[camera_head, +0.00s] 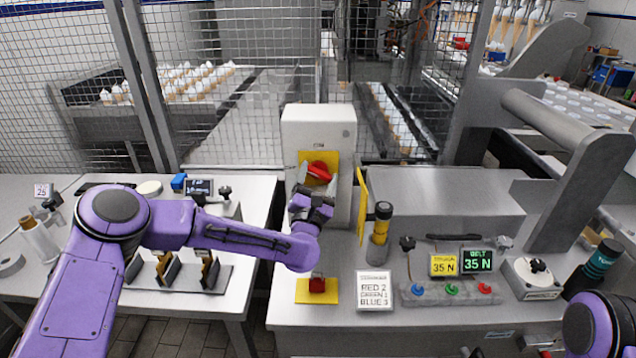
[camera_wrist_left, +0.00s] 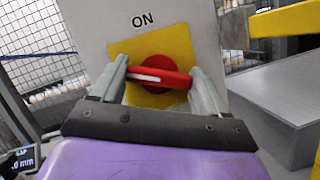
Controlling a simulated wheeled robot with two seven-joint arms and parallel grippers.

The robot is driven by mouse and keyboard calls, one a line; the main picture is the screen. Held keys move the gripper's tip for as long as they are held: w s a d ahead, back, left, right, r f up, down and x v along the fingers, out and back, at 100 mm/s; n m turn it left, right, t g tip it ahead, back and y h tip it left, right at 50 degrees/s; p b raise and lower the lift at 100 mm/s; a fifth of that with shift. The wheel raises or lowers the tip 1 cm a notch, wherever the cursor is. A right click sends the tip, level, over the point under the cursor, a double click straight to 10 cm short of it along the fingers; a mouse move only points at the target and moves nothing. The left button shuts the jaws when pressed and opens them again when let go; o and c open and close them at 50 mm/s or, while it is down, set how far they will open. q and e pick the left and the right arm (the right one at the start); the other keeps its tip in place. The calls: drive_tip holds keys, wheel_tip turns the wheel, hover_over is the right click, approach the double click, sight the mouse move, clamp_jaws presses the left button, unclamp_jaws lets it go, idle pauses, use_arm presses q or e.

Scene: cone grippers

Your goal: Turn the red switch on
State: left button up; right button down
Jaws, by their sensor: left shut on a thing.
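The red switch (camera_head: 319,171) is a rotary handle on a yellow plate (camera_head: 331,158), on the front of a white box (camera_head: 318,126). My left gripper (camera_head: 314,190) is at the switch, with its fingers partly hidden by the wrist. In the left wrist view the red switch (camera_wrist_left: 160,78) lies nearly level between the two grey fingers of my left gripper (camera_wrist_left: 158,84), which is shut on it. A white mark shows on the handle's left part, and the word ON is printed above the plate. My right gripper is out of view.
A yellow panel (camera_head: 362,207) stands just right of the box. Wire mesh fencing (camera_head: 240,70) stands behind.

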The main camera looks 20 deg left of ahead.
use_arm(q)
drive_tip(key=m+h, duration=0.1)
drive_tip(key=m, duration=0.3)
drive_tip(key=shift+r+h, duration=0.15)
drive_tip(key=shift+h, duration=0.25)
drive_tip(key=m+g+h, duration=0.1)
drive_tip(key=m, duration=0.2)
drive_tip(key=m+g+p, duration=0.1)
drive_tip(key=m, duration=0.1)
drive_tip(key=m+h+p, duration=0.1)
drive_tip(key=m, duration=0.2)
drive_tip(key=shift+r+g, duration=0.15)
drive_tip(key=shift+g, duration=0.25)
drive_tip(key=shift+m+g+h+p, duration=0.3)
drive_tip(key=shift+m+g+p, duration=0.45)
drive_tip(key=shift+m, duration=0.65)
drive_tip(key=shift+f, duration=0.2)
drive_tip(key=o, duration=1.1)
drive_tip(key=shift+c, duration=0.2)
drive_tip(key=shift+s, duration=0.15)
